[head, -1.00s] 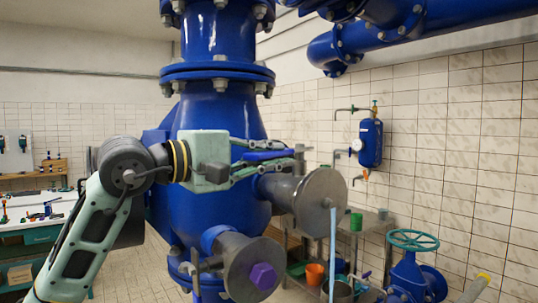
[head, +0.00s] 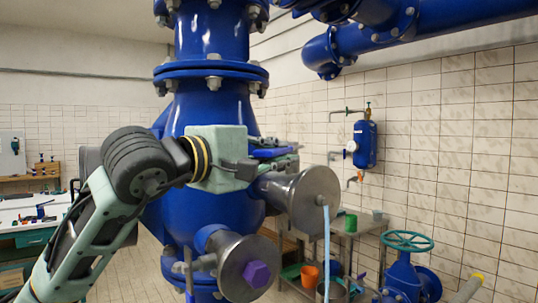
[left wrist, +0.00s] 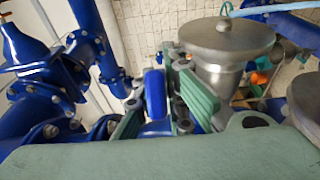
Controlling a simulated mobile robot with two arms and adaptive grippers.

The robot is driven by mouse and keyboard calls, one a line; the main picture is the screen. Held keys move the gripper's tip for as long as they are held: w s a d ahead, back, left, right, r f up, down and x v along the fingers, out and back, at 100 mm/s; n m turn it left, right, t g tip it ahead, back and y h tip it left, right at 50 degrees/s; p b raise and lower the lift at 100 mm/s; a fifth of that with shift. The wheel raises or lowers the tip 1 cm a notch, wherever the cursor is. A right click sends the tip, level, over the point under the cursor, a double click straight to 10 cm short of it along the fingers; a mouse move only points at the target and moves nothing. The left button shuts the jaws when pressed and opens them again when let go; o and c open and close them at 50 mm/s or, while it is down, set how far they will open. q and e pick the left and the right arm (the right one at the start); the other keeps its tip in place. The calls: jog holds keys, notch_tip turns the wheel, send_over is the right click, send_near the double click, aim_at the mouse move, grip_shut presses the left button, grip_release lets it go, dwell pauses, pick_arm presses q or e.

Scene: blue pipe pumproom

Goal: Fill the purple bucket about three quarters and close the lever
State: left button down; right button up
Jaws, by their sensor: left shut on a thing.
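A blue lever (head: 272,153) is beside the outlet of the big blue pump, and it also shows in the left wrist view (left wrist: 155,95). My left gripper (head: 272,161) has its green fingers on both sides of the lever and is shut on it. A pale blue stream of water (head: 326,250) runs down from the grey outlet flange (head: 313,200) to the bottom edge of the head view. I cannot make out the purple bucket; where the stream lands is cut off or hidden. My right gripper is not in view.
The blue pump (head: 215,115) fills the middle. A metal table (head: 350,235) by the tiled wall holds a green cup (head: 351,222); an orange bucket (head: 310,274) is below. A green-wheeled valve (head: 407,241) stands at right. A workbench (head: 30,215) is at far left.

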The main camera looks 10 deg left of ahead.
pick_arm(q)
jog(key=c, duration=1.8)
grip_release()
jog(key=v, duration=1.2)
